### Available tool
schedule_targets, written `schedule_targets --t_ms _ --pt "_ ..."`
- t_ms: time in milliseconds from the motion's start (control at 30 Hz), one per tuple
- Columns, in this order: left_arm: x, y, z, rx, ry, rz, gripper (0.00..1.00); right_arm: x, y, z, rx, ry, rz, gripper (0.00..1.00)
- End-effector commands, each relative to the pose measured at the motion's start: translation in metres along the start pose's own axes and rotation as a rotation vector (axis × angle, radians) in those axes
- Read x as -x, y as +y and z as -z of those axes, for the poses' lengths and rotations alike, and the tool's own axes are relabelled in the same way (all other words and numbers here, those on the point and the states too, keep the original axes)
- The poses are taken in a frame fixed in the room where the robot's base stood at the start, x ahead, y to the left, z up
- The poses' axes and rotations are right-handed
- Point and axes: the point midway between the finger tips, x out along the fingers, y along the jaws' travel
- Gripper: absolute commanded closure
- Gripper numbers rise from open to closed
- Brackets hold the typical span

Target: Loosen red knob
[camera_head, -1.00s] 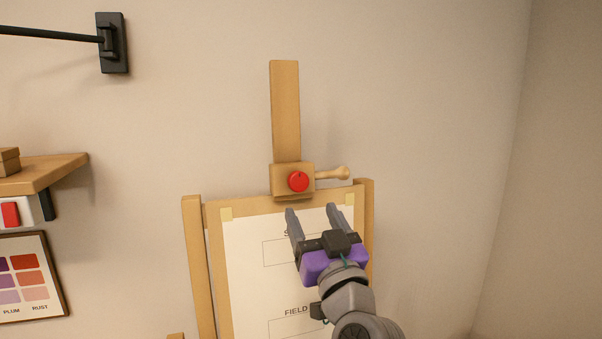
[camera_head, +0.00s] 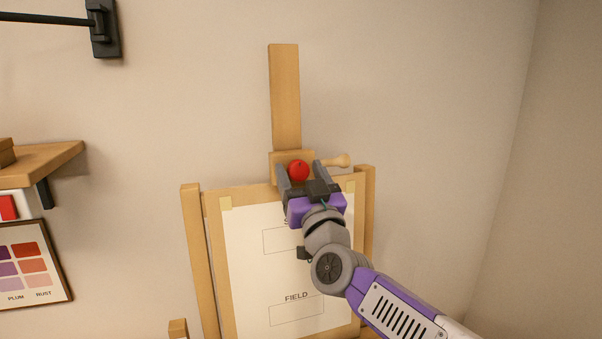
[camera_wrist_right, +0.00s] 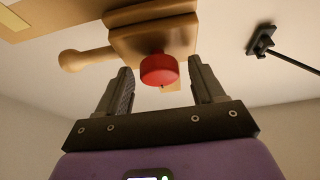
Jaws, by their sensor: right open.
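The red knob (camera_head: 298,171) is on the front of a wooden block (camera_head: 277,157) on the easel's upright post. It also shows in the right wrist view (camera_wrist_right: 159,69), between and just beyond the fingers. My right gripper (camera_head: 299,170) is open, its two fingers on either side of the knob in the head view. In the wrist view a gap shows between each finger and the knob, and nothing is held. My left gripper is not in view.
A wooden peg handle (camera_head: 340,160) sticks out right of the block. The easel holds a board with a paper sheet (camera_head: 245,275) below. At the left are a wooden shelf (camera_head: 50,158), a framed colour chart (camera_head: 68,285) and a black wall bracket (camera_head: 104,30). The wall at right is bare.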

Motion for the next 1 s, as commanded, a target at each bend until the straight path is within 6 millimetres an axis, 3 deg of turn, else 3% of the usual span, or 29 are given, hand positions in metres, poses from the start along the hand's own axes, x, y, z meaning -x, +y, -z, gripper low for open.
schedule_targets --t_ms 100,433,767,1000 --pt "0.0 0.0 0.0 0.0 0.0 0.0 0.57 0.0 0.0 0.0 0.0 0.0 0.0 0.35" --pt "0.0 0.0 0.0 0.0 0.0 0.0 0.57 0.0 0.0 0.0 0.0 0.0 0.0 0.86" --pt "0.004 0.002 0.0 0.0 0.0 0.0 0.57 0.0 -0.001 0.001 -0.041 0.0 -0.021 0.86" --pt "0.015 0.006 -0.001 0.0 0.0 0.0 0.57 -0.001 -0.002 0.003 -0.171 0.0 -0.091 0.86"
